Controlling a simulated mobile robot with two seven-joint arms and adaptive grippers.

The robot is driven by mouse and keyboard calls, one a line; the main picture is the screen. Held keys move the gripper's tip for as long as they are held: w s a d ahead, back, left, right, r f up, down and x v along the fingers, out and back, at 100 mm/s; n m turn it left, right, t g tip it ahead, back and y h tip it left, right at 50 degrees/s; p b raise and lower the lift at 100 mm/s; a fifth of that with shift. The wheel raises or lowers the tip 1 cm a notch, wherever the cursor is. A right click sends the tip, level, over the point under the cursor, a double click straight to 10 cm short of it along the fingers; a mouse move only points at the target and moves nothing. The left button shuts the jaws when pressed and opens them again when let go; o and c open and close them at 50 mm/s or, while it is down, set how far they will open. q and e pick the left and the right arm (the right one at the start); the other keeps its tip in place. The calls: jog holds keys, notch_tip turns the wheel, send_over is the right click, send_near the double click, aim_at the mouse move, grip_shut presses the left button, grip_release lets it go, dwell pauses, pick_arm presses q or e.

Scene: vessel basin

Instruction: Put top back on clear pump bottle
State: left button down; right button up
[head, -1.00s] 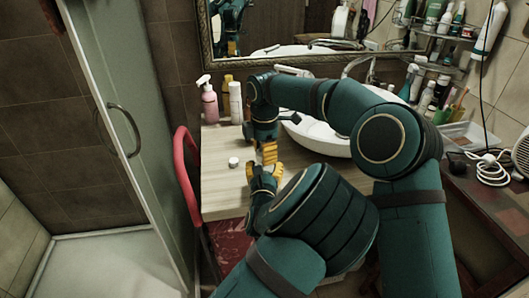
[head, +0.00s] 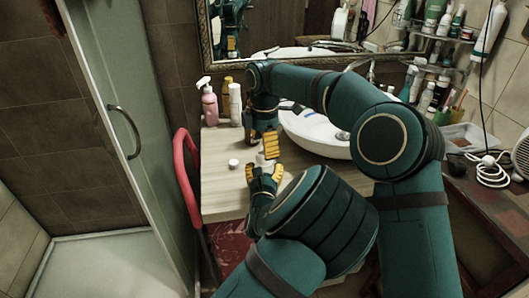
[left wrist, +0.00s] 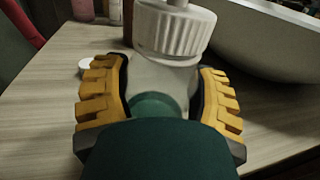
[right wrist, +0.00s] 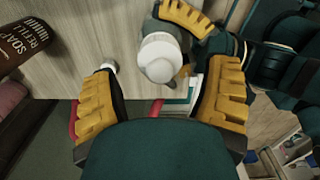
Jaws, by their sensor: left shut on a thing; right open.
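The clear pump bottle (left wrist: 160,78) stands upright on the counter, between the fingers of my left gripper (head: 264,172), which is shut on it. The white ribbed pump top (left wrist: 172,30) sits at the bottle's mouth, upright as far as I can see; whether it is fully seated I cannot tell. The top also shows from above in the right wrist view (right wrist: 160,57). My right gripper (head: 269,143) is open above the bottle, its fingers spread wide on either side of the top and apart from it in the right wrist view (right wrist: 166,72).
A small white cap (head: 233,163) lies on the wooden counter (head: 222,180). A pink spray bottle (head: 209,105), a yellow bottle (head: 227,95) and a white bottle (head: 235,104) stand at the back. The white basin (head: 315,135) is to the right. A red chair (head: 186,170) borders the left.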

jog(key=shift+r, duration=0.55)
jog(key=shift+o, duration=0.2)
jog(key=r+n, duration=0.1)
jog(key=n, duration=0.2)
jog(key=shift+r, duration=0.2)
jog(key=r+n, duration=0.1)
jog(key=n, duration=0.1)
jog(key=r+n, duration=0.1)
jog(key=n, duration=0.1)
jog(key=shift+f, duration=0.15)
jog(key=shift+f, duration=3.95)
jog(key=c, duration=1.3)
